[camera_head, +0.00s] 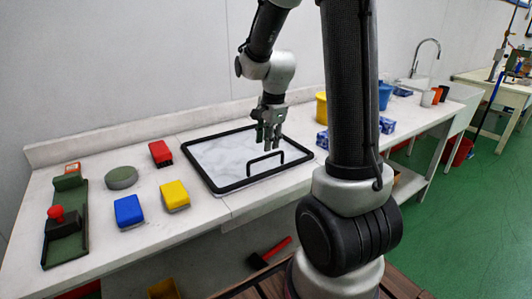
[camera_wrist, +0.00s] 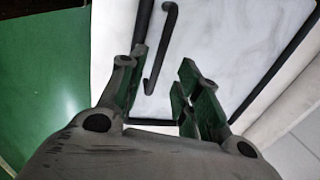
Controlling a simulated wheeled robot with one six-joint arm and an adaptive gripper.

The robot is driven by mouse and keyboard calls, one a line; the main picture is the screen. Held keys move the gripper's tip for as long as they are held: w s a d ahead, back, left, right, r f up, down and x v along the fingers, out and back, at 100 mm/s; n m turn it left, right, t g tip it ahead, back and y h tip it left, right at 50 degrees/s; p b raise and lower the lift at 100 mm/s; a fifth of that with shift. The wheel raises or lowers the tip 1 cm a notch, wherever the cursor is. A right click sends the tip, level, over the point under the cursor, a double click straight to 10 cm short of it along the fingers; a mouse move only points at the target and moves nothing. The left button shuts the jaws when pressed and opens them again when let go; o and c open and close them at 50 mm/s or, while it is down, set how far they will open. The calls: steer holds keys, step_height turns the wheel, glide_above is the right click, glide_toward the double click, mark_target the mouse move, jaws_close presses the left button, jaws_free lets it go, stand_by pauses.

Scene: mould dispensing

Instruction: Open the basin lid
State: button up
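The basin lid (camera_head: 216,157) is a pale marbled panel in a black frame, lying flat and closed in the white bench. Its black bar handle (camera_head: 265,158) stands up near the lid's front side. My gripper (camera_head: 270,146) hangs pointing down just above and behind the handle, and appears apart from it. In the wrist view, my gripper (camera_wrist: 160,90) has its fingers spread, with the handle (camera_wrist: 160,48) showing between and beyond them. The lid (camera_wrist: 215,45) fills the area beyond the fingers. Nothing is held.
Left of the lid are a red block (camera_head: 160,153), a blue block (camera_head: 128,211), a yellow block (camera_head: 174,195), a round green piece (camera_head: 121,177) and a green tool with a red knob (camera_head: 64,222). A yellow container (camera_head: 321,108) stands right. The wall rises behind.

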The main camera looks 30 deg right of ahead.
mark_target(266, 157)
steer(key=f, duration=0.3)
steer(key=w+f, duration=0.1)
steer(key=f, duration=0.1)
steer(key=shift+f, duration=0.2)
jaws_close()
